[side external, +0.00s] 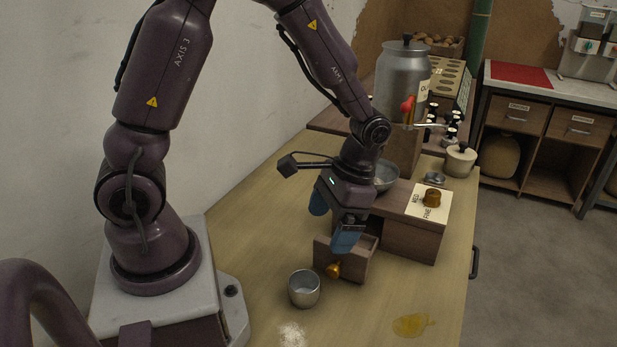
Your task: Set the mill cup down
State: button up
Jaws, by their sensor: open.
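The mill cup, a small grey metal cup (304,289), stands upright on the wooden table (262,262), in front of the mill. The mill is a dark wooden box (425,240) with a drawer (357,265) pulled out toward the cup; the drawer has a brass knob (333,270). My gripper (332,228) is open, with its blue fingers spread apart, above and behind the cup near the drawer. The cup is apart from the fingers. I see nothing held between them, though the gap is partly hidden.
A metal bowl (386,178) and a lettered card (413,205) with a brass knob (431,198) are on the box. A tall metal canister (402,85) and a lidded pot (460,161) stand behind. White powder (292,335) and a yellow stain (412,326) mark the front tabletop.

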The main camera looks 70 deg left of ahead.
notch_tip(320, 180, up, 12)
jog(key=s+t, duration=0.2)
jog(key=t, duration=0.3)
jog(key=shift+r, duration=0.25)
jog(key=shift+o, duration=0.5)
jog(key=s+r+t, duration=0.4)
jog(key=s+r, duration=0.1)
jog(key=r, duration=0.2)
jog(key=shift+s, duration=0.4)
jog(key=m+g, duration=0.2)
jog(key=g, duration=0.3)
send_over(303, 283)
jog(key=d, duration=0.5)
notch_tip(303, 283, down, 9)
jog(key=w+f+m+g+y, duration=0.2)
jog(key=w+f+m+g, duration=0.15)
jog(key=f, duration=0.95)
jog(key=shift+m+g, duration=0.25)
jog(key=x, duration=1.2)
jog(key=shift+s+a+r, duration=0.1)
jog(key=shift+s+a, duration=0.05)
jog(key=shift+s, duration=0.15)
